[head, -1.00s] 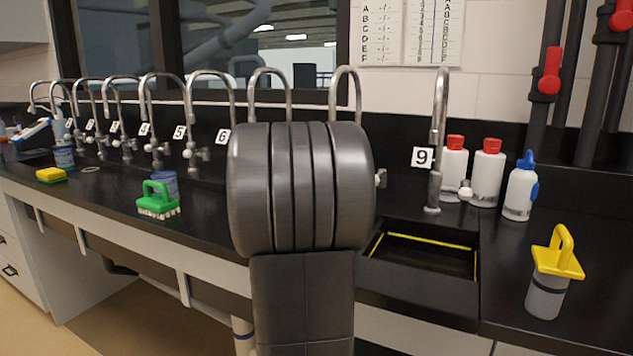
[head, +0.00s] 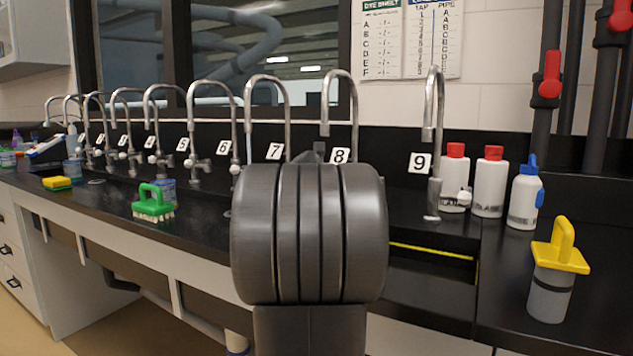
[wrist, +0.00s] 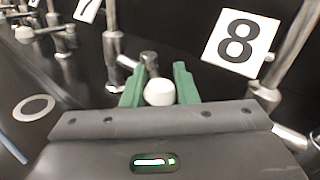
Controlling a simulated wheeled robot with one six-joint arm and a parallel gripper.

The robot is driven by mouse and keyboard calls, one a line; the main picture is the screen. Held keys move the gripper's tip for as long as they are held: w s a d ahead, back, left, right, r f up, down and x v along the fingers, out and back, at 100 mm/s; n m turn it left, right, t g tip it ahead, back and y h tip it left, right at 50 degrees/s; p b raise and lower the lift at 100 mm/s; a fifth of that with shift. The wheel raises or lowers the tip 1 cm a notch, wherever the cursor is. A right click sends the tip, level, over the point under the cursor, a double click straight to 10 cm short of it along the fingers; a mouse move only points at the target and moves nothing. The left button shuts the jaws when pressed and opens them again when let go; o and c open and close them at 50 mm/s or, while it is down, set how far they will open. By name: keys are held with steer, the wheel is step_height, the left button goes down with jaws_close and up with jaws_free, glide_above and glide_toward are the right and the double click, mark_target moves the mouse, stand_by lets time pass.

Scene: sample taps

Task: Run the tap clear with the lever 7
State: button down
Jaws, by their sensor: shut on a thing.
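Tap 7 (head: 289,105) stands right of its plate marked 7 (head: 267,152) in the head view; its lower part is hidden behind my arm. In the wrist view its metal body (wrist: 112,42) rises just left of my gripper (wrist: 157,80). The two green fingers are shut around a white round lever knob (wrist: 160,93), which sits between them. A metal stem shows behind the knob. In the head view my arm hides the fingers and the lever. Whether water runs from the spout cannot be seen.
Tap 8 (head: 355,110) and tap 9 (head: 436,130) stand to the right, and tap 6 (head: 235,120) to the left. White bottles (head: 490,185) stand at right.

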stand_by(0.4)
steer(key=c, duration=1.1)
jaws_free()
steer(key=shift+c, duration=0.2)
steer(key=s+d, duration=0.1)
steer(key=s, duration=1.2)
steer(key=shift+s+d, duration=0.2)
steer(key=shift+s, duration=0.15)
steer(key=w, duration=0.4)
steer(key=w+a, duration=0.1)
steer(key=w, duration=0.8)
steer(key=shift+w+a, duration=0.2)
steer(key=shift+w, duration=0.2)
steer(key=shift+s, duration=0.1)
